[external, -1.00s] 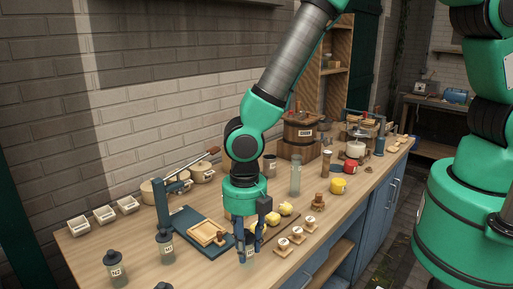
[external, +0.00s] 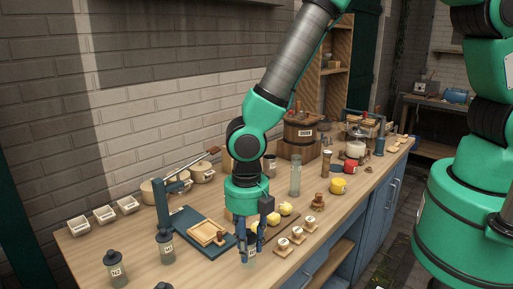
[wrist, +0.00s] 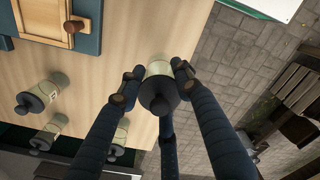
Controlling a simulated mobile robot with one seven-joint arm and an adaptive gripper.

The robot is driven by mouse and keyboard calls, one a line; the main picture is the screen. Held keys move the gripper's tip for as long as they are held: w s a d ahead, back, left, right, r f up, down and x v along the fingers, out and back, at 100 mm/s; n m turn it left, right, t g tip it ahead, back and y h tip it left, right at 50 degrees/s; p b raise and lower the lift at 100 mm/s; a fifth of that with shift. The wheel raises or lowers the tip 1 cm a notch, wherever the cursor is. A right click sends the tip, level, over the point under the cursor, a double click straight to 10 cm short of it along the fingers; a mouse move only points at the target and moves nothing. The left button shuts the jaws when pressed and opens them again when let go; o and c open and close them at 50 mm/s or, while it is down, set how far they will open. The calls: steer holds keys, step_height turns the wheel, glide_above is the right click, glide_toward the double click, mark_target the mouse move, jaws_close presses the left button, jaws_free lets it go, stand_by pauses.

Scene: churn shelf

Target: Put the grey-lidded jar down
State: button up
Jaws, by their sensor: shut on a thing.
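The grey-lidded jar (wrist: 158,70) is between the fingers of my gripper (wrist: 157,84) in the wrist view, its dark lid towards the camera and its pale body beyond. In the external view my gripper (external: 250,243) points down, shut around the jar (external: 249,258), near the bench's front edge. The jar looks upright. Its base is partly hidden, so I cannot tell whether it touches the bench top.
Several similar dark-lidded jars stand to the left, including one (external: 117,270) at the front and one (external: 165,246) behind. A wooden frame on a dark board (external: 202,238) lies left of my gripper. Small labelled blocks (external: 283,245) stand close on the right. The bench edge (wrist: 175,35) is near.

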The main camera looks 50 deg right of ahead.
steer(key=shift+w, duration=0.1)
steer(key=w+d+r+n+p, duration=0.1)
steer(key=w+d+r, duration=0.2)
steer(key=w+d, duration=0.6)
steer(key=w+d+r+p, duration=0.1)
steer(key=w+d+r, duration=0.3)
steer(key=w+d, duration=0.55)
steer(key=w+d+r, duration=0.2)
steer(key=w+d, duration=0.2)
steer(key=d, duration=0.3)
steer(key=w+d+r+p, duration=0.1)
steer(key=w+d+r, duration=0.1)
steer(key=w+d, duration=0.3)
steer(key=w+d+r+n, duration=0.1)
steer(key=w+d, duration=0.4)
steer(key=d, duration=0.6)
steer(key=shift+w+d+r, duration=0.15)
steer(key=shift+w+r, duration=0.1)
steer(key=shift+r, duration=0.4)
steer(key=shift+w, duration=0.1)
steer(key=w+a+f+p, duration=0.1)
steer(key=w+p, duration=0.2)
steer(key=w, duration=1.2)
steer(key=shift+w+a+f, duration=0.2)
steer(key=shift+w+f, duration=0.05)
steer(key=shift+w, duration=0.15)
steer(key=shift+f, duration=0.1)
